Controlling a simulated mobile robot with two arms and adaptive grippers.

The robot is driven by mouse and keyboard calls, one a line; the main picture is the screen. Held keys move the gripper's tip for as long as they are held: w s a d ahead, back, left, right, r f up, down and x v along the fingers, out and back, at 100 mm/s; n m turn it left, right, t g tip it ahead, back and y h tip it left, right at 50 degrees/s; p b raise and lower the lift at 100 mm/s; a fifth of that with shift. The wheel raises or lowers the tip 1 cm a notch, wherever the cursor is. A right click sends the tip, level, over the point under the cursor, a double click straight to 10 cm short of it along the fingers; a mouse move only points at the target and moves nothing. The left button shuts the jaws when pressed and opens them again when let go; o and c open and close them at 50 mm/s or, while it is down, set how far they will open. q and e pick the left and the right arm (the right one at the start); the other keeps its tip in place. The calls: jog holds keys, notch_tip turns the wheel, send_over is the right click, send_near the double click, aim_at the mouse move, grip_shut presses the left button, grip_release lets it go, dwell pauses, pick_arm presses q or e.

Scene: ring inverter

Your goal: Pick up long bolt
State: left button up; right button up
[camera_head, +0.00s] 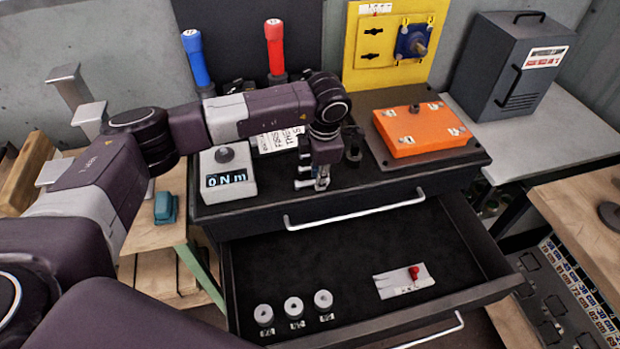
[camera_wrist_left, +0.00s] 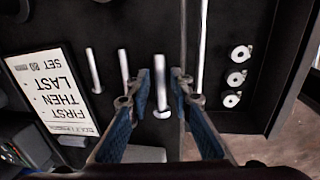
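Several silver bolts lie on the dark cabinet top; in the left wrist view, one (camera_wrist_left: 161,95) looks longest and shows between my left gripper's fingers. Two other bolts, (camera_wrist_left: 93,70) and (camera_wrist_left: 123,68), lie to its left. My left gripper (camera_wrist_left: 160,78) is open, pointing down, with a blue-padded finger on each side of that bolt. I cannot tell how high the fingertips are above it. In the head view the left gripper (camera_head: 321,183) is at the cabinet's front edge, partly hiding the bolts (camera_head: 304,183). My right gripper is not in view.
An open drawer (camera_head: 350,240) below holds several round rings (camera_head: 293,306) and a white card (camera_head: 404,281). The drawer handle (camera_head: 355,213) is close to the gripper. A torque display (camera_head: 228,175), an orange box (camera_head: 420,128) and a label sign (camera_wrist_left: 55,92) stand nearby.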

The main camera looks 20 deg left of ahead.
pick_arm(q)
jog(key=shift+f, duration=0.25)
grip_shut()
jog(key=shift+r, duration=0.15)
